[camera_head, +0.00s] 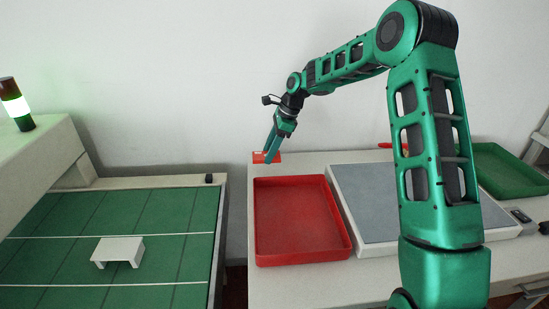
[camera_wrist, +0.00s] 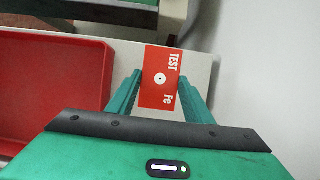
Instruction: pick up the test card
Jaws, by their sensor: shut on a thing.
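The test card is a flat red card with white "TEST" and "Fe" lettering and a white disc with a dark centre. It lies between my fingertips in the wrist view (camera_wrist: 160,98) and shows as a small red patch at the back left of the white table in the head view (camera_head: 259,156). My gripper (camera_head: 268,158) points down there. In the wrist view its green fingers (camera_wrist: 159,78) are shut on the card's two sides. I cannot tell whether the card touches the table top.
A red tray (camera_head: 257,238) stands just in front of the card, with a grey-topped white board (camera_head: 362,215) beside it. A green tray (camera_head: 520,168) is at the far right. Left, across a gap, a green surface (camera_head: 60,262) bears a small white stand (camera_head: 120,247). The wall is close behind.

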